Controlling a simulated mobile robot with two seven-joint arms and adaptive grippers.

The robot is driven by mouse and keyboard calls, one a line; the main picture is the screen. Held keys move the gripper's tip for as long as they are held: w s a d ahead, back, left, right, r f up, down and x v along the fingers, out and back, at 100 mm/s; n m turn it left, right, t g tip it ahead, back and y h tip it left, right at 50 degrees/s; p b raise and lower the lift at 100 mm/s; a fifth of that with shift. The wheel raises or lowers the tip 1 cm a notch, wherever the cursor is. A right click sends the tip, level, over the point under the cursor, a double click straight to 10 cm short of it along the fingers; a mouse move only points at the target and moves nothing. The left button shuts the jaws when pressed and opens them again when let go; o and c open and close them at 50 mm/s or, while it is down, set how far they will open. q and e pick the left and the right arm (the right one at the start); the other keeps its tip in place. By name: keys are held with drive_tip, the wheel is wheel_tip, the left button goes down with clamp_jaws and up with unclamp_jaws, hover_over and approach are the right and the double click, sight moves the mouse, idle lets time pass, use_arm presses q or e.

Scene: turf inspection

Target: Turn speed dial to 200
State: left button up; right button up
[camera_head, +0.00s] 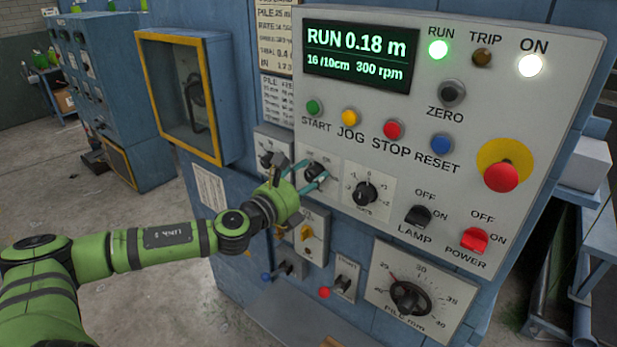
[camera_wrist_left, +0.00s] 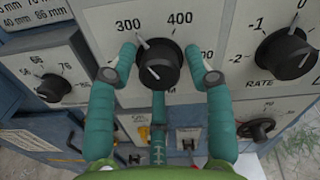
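The speed dial (camera_wrist_left: 158,65) is a black knob on a pale plate with 300 and 400 printed above it. Its white pointer leans up and left, toward 300. In the head view the dial (camera_head: 314,169) is partly hidden by my left gripper (camera_head: 306,177). The display (camera_head: 359,56) reads RUN 0.18 m, 16 /10cm and 300 rpm. My right gripper is not in view.
The rate dial (camera_head: 365,193) sits close right of the speed dial, and another dial (camera_head: 270,159) is to its left. Lamp (camera_head: 418,216) and power (camera_head: 474,240) switches, a red emergency button (camera_head: 501,177) and a large pile dial (camera_head: 410,298) are nearby. A yellow-framed window box (camera_head: 213,100) juts out at left.

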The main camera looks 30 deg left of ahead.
use_arm(q)
drive_tip(key=c, duration=0.6)
drive_tip(key=shift+n, duration=0.3)
drive_tip(key=shift+n+b, duration=0.6)
drive_tip(key=shift+n, duration=0.3)
drive_tip(key=n+b, duration=0.1)
drive_tip(key=n, duration=0.5)
drive_tip(key=shift+r+n+b, duration=0.1)
drive_tip(key=shift+n+b, duration=0.2)
drive_tip(key=shift+n, duration=1.5)
